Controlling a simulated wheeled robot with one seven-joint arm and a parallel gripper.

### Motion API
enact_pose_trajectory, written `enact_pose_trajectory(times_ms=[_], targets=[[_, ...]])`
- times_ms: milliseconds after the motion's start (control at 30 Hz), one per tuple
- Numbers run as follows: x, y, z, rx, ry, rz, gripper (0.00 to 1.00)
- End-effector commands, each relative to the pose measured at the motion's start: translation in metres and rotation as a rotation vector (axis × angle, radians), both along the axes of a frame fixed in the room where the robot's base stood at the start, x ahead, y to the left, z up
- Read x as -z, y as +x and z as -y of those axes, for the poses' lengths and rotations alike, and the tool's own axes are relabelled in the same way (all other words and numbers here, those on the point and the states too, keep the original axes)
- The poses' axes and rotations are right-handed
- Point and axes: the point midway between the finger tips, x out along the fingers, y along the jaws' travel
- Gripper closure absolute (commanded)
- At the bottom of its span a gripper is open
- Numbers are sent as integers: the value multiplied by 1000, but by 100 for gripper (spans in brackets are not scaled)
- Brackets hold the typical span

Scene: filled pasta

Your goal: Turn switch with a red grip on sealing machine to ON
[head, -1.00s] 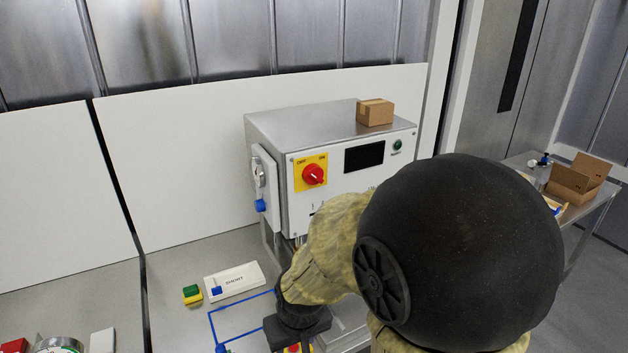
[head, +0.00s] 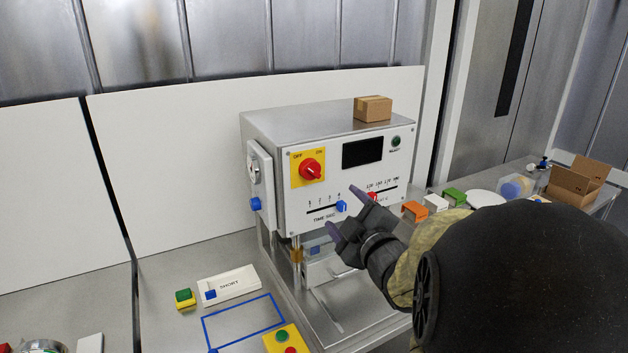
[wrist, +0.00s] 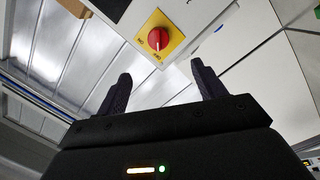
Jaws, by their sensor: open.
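The sealing machine (head: 350,112) is a grey metal box with a white front. The switch with a red grip (head: 311,169) is a round knob on a yellow plate marked OFF at left and ON at right, on the front's upper left. My gripper (head: 349,214) is open and empty, in front of the lower front panel, below and right of the switch. In the wrist view, the red grip (wrist: 158,38) shows beyond and between the two fingers (wrist: 160,72), apart from them.
A blue slider (head: 341,206) and a red slider (head: 372,196) sit on the front panel close to my fingers. A small carton (head: 373,108) lies on top of the machine. A yellow box with green and red buttons (head: 283,338) stands on the bench below.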

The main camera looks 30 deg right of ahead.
Motion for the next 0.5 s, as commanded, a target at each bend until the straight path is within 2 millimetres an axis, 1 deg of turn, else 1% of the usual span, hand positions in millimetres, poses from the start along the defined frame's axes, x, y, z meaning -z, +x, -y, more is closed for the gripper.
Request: enact_pose_trajectory(times_ms=[100,500], targets=[[-4,-2,1,-8,-19,19,31],[-6,2,0,-9,-13,16,31]])
